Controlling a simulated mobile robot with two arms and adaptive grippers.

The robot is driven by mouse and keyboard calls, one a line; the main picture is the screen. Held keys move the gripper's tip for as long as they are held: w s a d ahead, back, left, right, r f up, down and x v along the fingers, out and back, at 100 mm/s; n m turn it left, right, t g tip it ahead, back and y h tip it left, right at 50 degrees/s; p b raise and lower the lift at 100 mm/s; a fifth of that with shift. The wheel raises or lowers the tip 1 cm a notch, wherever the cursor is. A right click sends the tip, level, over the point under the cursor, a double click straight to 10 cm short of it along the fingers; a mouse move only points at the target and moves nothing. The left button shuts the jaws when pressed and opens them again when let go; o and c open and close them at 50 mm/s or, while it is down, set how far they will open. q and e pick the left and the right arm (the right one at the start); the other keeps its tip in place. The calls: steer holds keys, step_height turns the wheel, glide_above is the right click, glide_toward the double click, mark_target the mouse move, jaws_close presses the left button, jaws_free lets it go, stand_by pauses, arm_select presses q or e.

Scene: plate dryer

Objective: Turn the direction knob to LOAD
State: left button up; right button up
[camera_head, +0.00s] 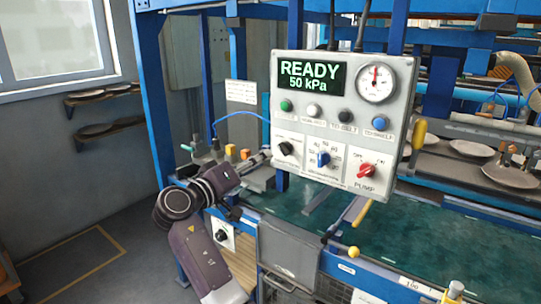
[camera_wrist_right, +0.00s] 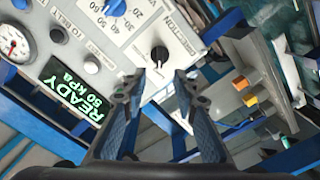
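The direction knob (camera_head: 286,148) is a small black knob on a white label plate at the lower left of the grey control panel (camera_head: 335,118). In the right wrist view the knob (camera_wrist_right: 159,53) shows above the fingertips, centred between them, beside the word DIRECTION. My right gripper (camera_head: 264,158) is at the panel's left edge, close to the knob. In the wrist view its two fingers (camera_wrist_right: 158,88) are spread with nothing between them. The fingertips appear short of the knob. The LOAD marking is too small to read. My left gripper is out of view.
A blue selector knob (camera_head: 323,158) and a red PUMP knob (camera_head: 366,171) sit to the right of the direction knob. Several buttons, a pressure gauge (camera_head: 376,83) and a display (camera_head: 311,77) reading READY 50 kPa are above. Blue frame posts (camera_head: 153,90) stand left of the panel.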

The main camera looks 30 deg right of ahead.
steer(key=shift+v, duration=1.85)
steer(key=shift+f, duration=0.1)
